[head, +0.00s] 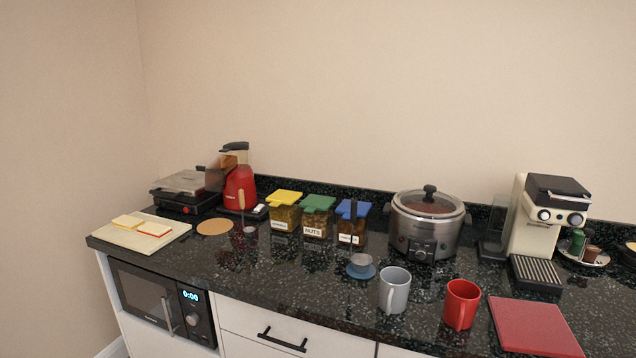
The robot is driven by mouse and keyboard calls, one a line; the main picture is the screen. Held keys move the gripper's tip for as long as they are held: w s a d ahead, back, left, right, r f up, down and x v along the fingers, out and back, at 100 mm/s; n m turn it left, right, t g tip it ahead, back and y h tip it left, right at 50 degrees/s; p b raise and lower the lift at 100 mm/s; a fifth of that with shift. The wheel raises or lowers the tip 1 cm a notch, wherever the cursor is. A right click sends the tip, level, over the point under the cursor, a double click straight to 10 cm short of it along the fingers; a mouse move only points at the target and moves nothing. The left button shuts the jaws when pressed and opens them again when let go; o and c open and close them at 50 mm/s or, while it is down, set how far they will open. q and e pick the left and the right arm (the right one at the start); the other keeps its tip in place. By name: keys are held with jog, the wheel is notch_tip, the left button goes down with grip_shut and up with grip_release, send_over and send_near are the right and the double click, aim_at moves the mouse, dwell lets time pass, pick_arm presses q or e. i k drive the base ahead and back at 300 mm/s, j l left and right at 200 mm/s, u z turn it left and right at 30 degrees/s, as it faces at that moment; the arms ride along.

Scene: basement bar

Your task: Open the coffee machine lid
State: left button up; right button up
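The coffee machine (540,215) stands at the right of the counter, cream-coloured with two round dials on its front. Its black lid (558,186) lies on top and looks closed. A ribbed drip tray (537,271) sits at its foot. Neither of my grippers shows in the head view.
A steel slow cooker (427,222) stands left of the machine. A grey mug (394,290), a red mug (461,304) and a red board (535,327) are near the front edge. A plate with small items (583,257) is right of the machine. Lidded jars (317,217) stand mid-counter.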

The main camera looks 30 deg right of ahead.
aim_at(550, 189)
jog(key=z, duration=2.25)
